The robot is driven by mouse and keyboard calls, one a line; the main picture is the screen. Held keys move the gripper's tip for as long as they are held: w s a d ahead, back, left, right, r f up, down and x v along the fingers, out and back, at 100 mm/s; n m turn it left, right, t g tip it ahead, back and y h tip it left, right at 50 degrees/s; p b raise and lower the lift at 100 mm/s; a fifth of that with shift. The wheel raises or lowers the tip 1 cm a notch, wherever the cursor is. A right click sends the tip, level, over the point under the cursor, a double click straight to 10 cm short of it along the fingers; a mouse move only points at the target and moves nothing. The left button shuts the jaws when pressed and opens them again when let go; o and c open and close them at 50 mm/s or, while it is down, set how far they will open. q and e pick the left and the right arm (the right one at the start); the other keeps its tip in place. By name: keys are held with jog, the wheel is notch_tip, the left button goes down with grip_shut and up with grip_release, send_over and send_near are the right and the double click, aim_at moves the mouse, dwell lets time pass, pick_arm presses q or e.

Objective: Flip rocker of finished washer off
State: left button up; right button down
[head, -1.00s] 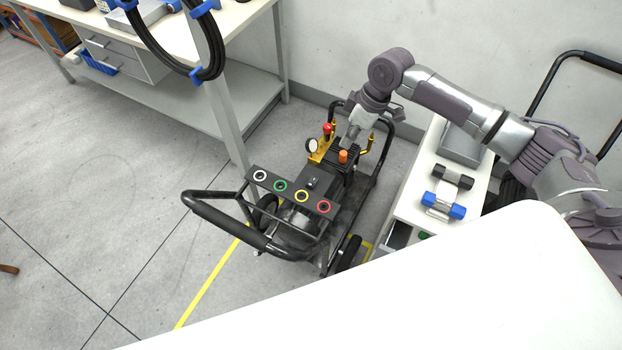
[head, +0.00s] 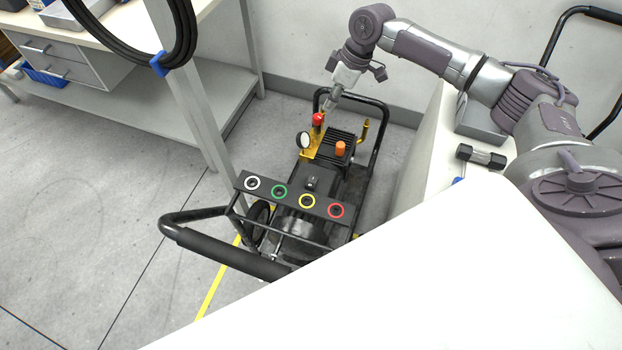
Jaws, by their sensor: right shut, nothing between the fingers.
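The pressure washer (head: 300,195) stands on the floor in a black tubular frame. Its panel carries white, green, yellow and red rings (head: 293,197). A small dark box (head: 312,183) on the motor body may hold the rocker, but its position is too small to tell. A red knob (head: 318,119), a gauge (head: 304,140) and an orange cap (head: 341,148) sit at the pump end. My right gripper (head: 329,104) is shut and empty, pointing down just above the red knob; contact cannot be told. My left gripper is out of view.
A white cart (head: 432,135) stands right of the washer with a grey box and a dark-ended fitting (head: 481,156) on it. A workbench (head: 130,120) with a post and hanging black hose (head: 180,40) is at left. A white surface (head: 400,290) covers the lower foreground.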

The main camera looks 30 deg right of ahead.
pick_arm(q)
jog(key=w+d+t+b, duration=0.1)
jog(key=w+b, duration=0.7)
jog(key=b, duration=1)
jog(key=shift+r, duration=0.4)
pick_arm(e)
notch_tip(320, 180, down, 20)
jog(key=shift+s, duration=0.1)
jog(key=b, duration=0.3)
send_over(311, 187)
jog(key=w+d, duration=0.1)
jog(key=d, duration=0.1)
notch_tip(311, 187, down, 10)
jog(key=shift+w+d+r, duration=0.1)
jog(key=shift+s+a+f, duration=0.2)
jog(key=shift+s+f, duration=0.05)
jog(key=shift+f, duration=0.3)
jog(key=shift+s+a+f, duration=0.15)
jog(key=shift+s+f, duration=0.05)
jog(key=shift+f, duration=0.3)
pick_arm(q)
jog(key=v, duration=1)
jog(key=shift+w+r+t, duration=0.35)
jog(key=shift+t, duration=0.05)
pick_arm(e)
jog(key=shift+s+a+f, duration=0.2)
jog(key=shift+a+f, duration=0.05)
jog(key=shift+f, duration=0.25)
